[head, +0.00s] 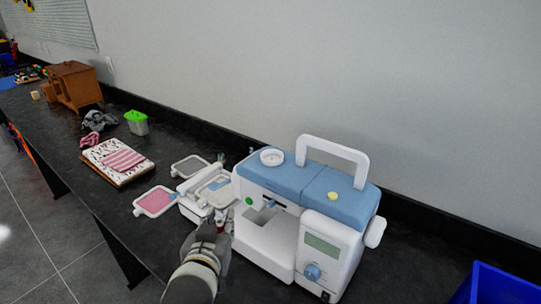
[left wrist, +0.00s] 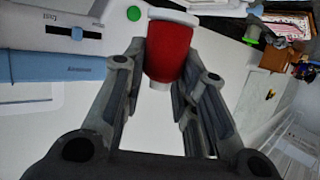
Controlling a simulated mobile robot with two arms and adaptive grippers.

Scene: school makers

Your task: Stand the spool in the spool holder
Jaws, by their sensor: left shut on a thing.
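My left gripper (head: 220,228) is low in front of the sewing machine's left end in the head view. In the left wrist view its two fingers (left wrist: 165,85) are shut on a red spool (left wrist: 167,52) with a pale rim, held near the fingertips. The spool is mostly hidden in the head view. The white and blue sewing machine (head: 265,235) stands on the black counter. A round white cup-like piece (head: 271,157) sits on its top left; I cannot tell whether this is the spool holder. My right gripper is not in view.
White and pink embroidery frames (head: 155,202) lie left of the machine, close to my left gripper. A carrying handle (head: 333,143) rises from the machine's top.

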